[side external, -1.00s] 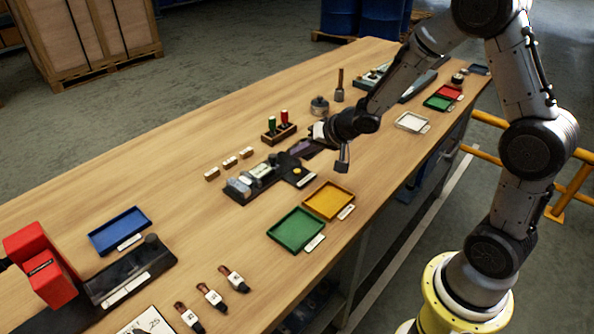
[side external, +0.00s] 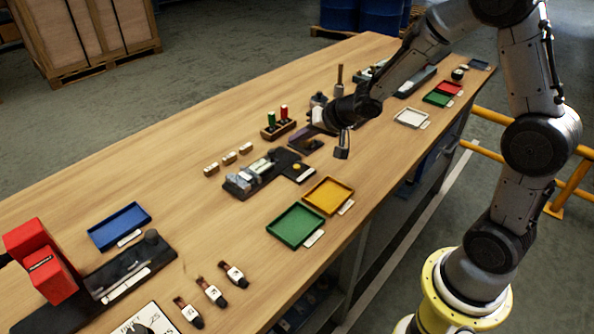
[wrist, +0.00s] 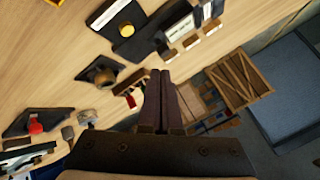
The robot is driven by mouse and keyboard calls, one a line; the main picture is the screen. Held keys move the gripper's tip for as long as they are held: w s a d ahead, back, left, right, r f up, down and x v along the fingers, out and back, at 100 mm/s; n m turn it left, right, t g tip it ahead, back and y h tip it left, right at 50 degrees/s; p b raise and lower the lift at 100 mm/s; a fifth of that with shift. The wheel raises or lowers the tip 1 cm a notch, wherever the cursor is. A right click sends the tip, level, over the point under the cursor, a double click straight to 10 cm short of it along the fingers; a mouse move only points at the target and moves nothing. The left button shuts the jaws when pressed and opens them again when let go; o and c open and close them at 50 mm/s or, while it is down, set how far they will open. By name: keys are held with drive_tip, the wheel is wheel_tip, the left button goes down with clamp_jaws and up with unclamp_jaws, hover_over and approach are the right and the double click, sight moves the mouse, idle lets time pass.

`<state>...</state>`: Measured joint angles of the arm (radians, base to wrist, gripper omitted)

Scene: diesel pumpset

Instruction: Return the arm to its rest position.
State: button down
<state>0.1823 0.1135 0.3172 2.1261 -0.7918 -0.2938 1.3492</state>
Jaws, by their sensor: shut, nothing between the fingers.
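My gripper shows in the wrist view (wrist: 161,76) as two dark fingers lying together with nothing between them. In the side view my gripper (side external: 305,136) is over the middle of the workbench, left of my wrist, and its fingers are hard to tell from the dark parts behind. It appears to be clear of the bench top. The workbench (side external: 150,160) runs diagonally across the side view.
A small rack with green and red handled pieces (side external: 278,124) stands near my gripper. A black fixture (side external: 262,174), a yellow tray (side external: 328,196) and a green tray (side external: 296,226) lie nearer. A red block (side external: 40,262) stands at far left.

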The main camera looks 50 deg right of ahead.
drive_tip(key=s+r+t+h, duration=0.1)
drive_tip(key=s+r, duration=0.2)
drive_tip(key=r, duration=0.3)
drive_tip(key=s+a+r+t, duration=0.1)
drive_tip(key=s+r, duration=0.1)
drive_tip(key=r, duration=0.4)
drive_tip(key=s+r+t+h, duration=0.1)
drive_tip(key=s+r, duration=0.2)
drive_tip(key=r, duration=0.2)
drive_tip(key=s+a+f+n+g, duration=0.1)
drive_tip(key=s+f+n+g, duration=0.2)
drive_tip(key=s, duration=0.8)
drive_tip(key=s+a+f+n+g+y, duration=0.1)
drive_tip(key=s+a+f+n+g, duration=0.1)
drive_tip(key=s, duration=0.9)
drive_tip(key=f+n+g, duration=0.1)
drive_tip(key=n, duration=0.1)
drive_tip(key=shift+n+g, duration=0.4)
